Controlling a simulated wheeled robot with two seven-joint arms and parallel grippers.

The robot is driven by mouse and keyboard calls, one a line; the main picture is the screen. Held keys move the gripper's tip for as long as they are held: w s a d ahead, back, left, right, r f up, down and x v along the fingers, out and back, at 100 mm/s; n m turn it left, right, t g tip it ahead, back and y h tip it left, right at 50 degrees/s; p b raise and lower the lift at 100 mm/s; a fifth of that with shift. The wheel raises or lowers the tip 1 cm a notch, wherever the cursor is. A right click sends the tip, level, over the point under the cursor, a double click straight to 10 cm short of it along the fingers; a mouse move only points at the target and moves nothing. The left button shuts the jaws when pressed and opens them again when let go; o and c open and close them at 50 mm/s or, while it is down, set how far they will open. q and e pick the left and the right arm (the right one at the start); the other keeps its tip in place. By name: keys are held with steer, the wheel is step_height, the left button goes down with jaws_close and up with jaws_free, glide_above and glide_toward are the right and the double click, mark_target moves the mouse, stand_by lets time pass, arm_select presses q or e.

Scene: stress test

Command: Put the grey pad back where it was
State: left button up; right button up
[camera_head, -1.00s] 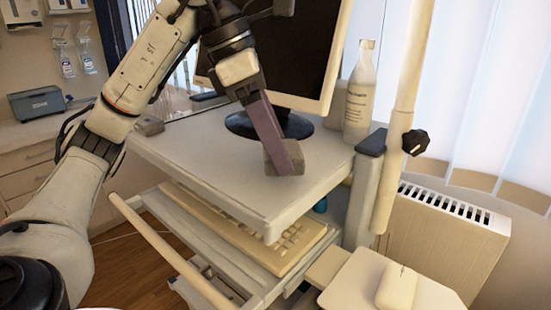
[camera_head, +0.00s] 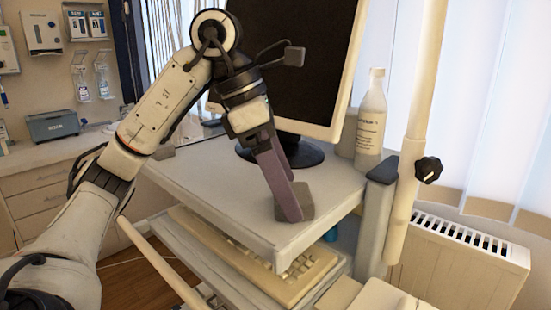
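The grey pad (camera_head: 308,203) is a small block at the fingertips of my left gripper (camera_head: 289,219), above or on the right front part of the cart's white top (camera_head: 215,195). The long purple-grey finger crosses in front of the pad, which shows on both sides of it. The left gripper looks shut on the pad and points steeply down. I cannot tell whether the pad touches the cart top. My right gripper is out of view.
A monitor (camera_head: 295,65) on a round dark base (camera_head: 309,154) stands behind the gripper. A white bottle (camera_head: 371,125) is at the back right, near a pale post (camera_head: 415,140). A keyboard (camera_head: 300,268) sits below.

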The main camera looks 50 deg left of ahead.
arm_select(q)
steer(key=p+v, duration=0.1)
steer(key=v, duration=1)
steer(key=shift+r, duration=0.25)
steer(key=shift+a, duration=0.15)
stand_by(0.4)
